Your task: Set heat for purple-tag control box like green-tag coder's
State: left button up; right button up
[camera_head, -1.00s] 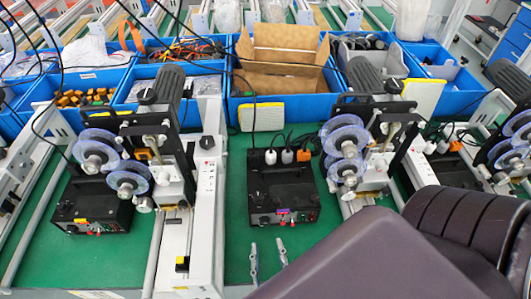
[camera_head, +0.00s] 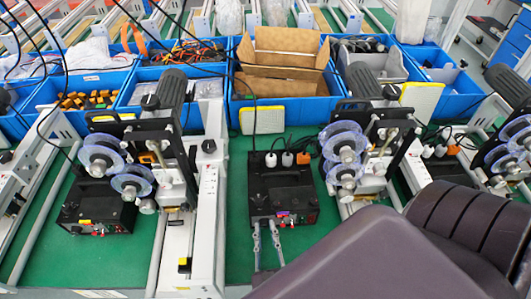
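The purple-tag control box (camera_head: 283,184) is a black box on the green bench at centre, with a purple tag (camera_head: 283,213) on its front panel. My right gripper (camera_head: 265,226) has its two thin metal fingers at the left part of that panel, around the left knob. The fingertips are a little apart; whether they touch the knob is not clear. Another black control box (camera_head: 95,208) with a yellow tag stands at left. A third (camera_head: 445,160) is partly hidden at right, and no green tag is clear. My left gripper is out of view.
Coder machines with clear purple-blue reels (camera_head: 342,140) stand right of the purple-tag box and at left (camera_head: 100,155). A white rail (camera_head: 207,215) runs left of the box. Blue bins (camera_head: 270,112) line the back. Green bench (camera_head: 237,245) is clear beside the fingers.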

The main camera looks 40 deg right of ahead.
grip_shut()
jog(key=shift+f+m, duration=0.1)
jog(key=shift+m, duration=0.7)
jog(key=shift+m+b, duration=0.55)
jog(key=shift+m, duration=1.55)
jog(key=o, duration=0.8)
grip_release()
